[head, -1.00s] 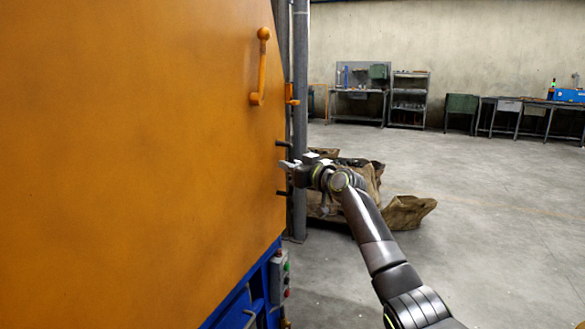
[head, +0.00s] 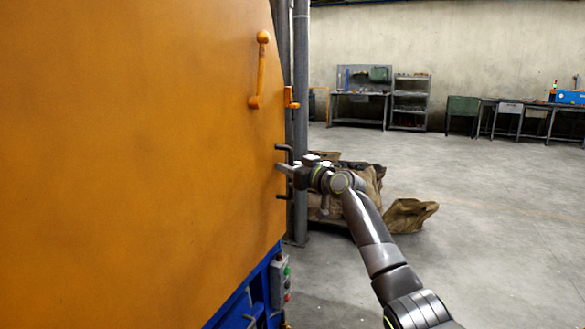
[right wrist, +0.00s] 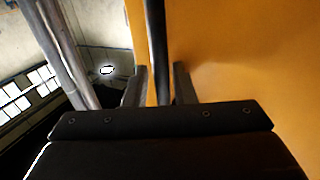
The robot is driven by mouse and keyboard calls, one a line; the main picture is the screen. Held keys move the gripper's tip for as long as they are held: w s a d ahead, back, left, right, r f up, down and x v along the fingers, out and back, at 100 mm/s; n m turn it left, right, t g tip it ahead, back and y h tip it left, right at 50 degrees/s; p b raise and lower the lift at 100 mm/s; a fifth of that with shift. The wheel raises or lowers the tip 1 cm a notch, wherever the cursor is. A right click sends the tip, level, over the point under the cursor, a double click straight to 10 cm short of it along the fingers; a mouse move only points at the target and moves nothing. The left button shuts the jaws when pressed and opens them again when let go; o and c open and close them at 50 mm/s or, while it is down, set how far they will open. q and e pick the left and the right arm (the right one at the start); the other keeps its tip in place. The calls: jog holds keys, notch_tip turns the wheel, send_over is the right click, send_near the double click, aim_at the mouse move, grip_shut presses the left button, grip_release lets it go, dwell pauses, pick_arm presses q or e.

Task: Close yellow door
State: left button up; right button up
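The yellow-orange door (head: 140,170) fills the left half of the head view and the right side of the right wrist view (right wrist: 250,60). A dark bar handle (head: 284,196) stands off near its right edge. My right gripper (head: 284,168) is at this handle, level with its middle. In the right wrist view, the dark bar (right wrist: 157,45) runs between the two fingers of the gripper (right wrist: 159,85), with a gap visible on each side, so the fingers look open around it. My left gripper is not in view.
An orange lever (head: 259,75) sits on the upper door. A grey post (head: 300,120) stands just behind the door's edge. Brown sacks (head: 408,215) lie behind my right arm. A control box (head: 280,283) is below the handle. The floor on the right is clear.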

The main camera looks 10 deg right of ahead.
jog(key=shift+s+a, duration=0.1)
jog(key=shift+a, duration=0.2)
jog(key=shift+s+f, duration=0.15)
jog(key=shift+s, duration=0.3)
jog(key=o, duration=0.3)
jog(key=d+p+v, duration=0.1)
jog(key=v, duration=1.5)
jog(key=shift+w+d+f, duration=0.2)
jog(key=shift+w+f, duration=0.05)
jog(key=shift+w, duration=0.15)
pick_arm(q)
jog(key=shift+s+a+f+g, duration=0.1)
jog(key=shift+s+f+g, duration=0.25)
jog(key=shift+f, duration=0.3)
pick_arm(e)
jog(key=shift+o, duration=0.8)
jog(key=shift+s, duration=0.4)
